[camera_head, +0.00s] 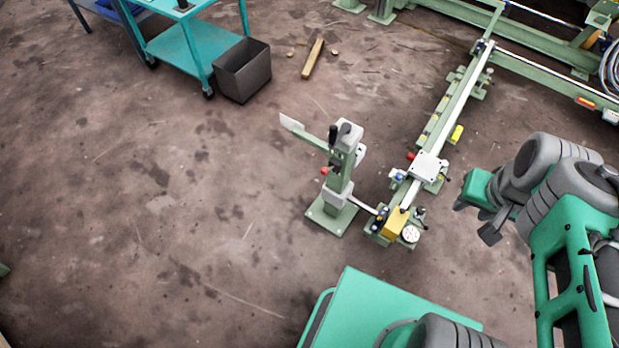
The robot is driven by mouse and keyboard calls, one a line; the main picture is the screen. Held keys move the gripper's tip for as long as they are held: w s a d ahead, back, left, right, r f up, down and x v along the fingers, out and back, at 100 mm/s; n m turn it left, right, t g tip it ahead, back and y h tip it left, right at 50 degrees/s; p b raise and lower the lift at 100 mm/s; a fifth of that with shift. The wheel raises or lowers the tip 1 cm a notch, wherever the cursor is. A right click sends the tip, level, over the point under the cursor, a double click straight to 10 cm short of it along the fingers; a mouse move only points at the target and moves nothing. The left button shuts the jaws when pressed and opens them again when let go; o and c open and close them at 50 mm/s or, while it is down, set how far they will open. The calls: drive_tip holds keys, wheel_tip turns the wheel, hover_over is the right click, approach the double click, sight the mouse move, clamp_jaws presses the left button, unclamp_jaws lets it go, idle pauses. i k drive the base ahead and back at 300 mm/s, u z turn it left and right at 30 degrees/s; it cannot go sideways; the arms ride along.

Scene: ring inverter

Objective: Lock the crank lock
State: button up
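A pale green upright stand (333,209) with a square foot is on the floor near the middle. It carries black handles (333,135), a red knob (325,170) and an arm with a light plate reaching left. A long rail fixture (448,121) runs away from beside it, with a white block (427,165), a yellow block (395,222) and small levers and knobs at its near end. I cannot tell which part is the crank lock. My gripper (475,221) is right of the near end, apart from it, with dark fingers spread and nothing between them.
A teal cart (180,45) and a dark open bin (243,72) stand at the upper left. A wooden bar (313,59) lies nearby. Green framework (540,50) fills the upper right. The floor at left is clear.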

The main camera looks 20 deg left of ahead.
sight(324, 172)
drive_tip(key=u, duration=1.2)
drive_tip(key=i, duration=0.5)
drive_tip(key=u, duration=2.65)
drive_tip(key=k, duration=0.4)
drive_tip(key=z, duration=1.2)
